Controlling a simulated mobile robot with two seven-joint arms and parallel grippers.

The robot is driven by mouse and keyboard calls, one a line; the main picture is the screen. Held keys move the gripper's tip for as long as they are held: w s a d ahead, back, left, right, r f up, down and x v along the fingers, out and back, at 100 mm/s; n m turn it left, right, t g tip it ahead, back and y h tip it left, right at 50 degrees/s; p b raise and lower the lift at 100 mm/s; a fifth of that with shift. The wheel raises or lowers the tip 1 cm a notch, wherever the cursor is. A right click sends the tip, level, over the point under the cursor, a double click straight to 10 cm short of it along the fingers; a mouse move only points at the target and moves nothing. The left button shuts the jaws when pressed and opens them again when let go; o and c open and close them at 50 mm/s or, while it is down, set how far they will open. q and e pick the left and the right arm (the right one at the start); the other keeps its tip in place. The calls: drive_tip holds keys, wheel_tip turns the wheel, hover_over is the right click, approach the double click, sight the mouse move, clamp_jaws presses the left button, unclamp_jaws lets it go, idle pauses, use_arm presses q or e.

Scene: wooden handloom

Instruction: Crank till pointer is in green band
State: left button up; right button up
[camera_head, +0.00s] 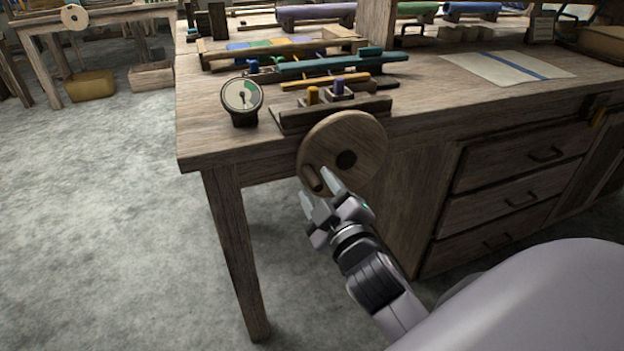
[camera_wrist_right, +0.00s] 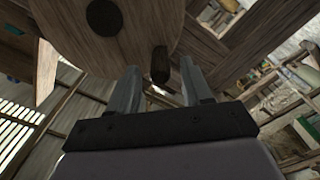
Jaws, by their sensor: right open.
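The crank is a round wooden disc (camera_head: 362,142) with a dark hub, on the front of the wooden loom table. Its short wooden handle (camera_head: 312,178) sticks out at the disc's lower left. The round gauge (camera_head: 242,96) stands on the table's left corner, with a green band at its upper right. Its dark pointer looks to point down, outside the green. My right gripper (camera_head: 317,186) is open, its fingertips on either side of the handle. In the right wrist view the handle (camera_wrist_right: 160,66) shows between the two fingers, with no clear contact. My left gripper is not in view.
The wooden table (camera_head: 205,135) carries a small loom with a teal bar (camera_head: 340,62) and a cloth with a blue stripe (camera_head: 507,68). Drawers (camera_head: 520,160) with handles are right of the disc. The floor (camera_head: 100,220) at left is clear.

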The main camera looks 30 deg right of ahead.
drive_tip(key=shift+x, duration=1.9)
clamp_jaws()
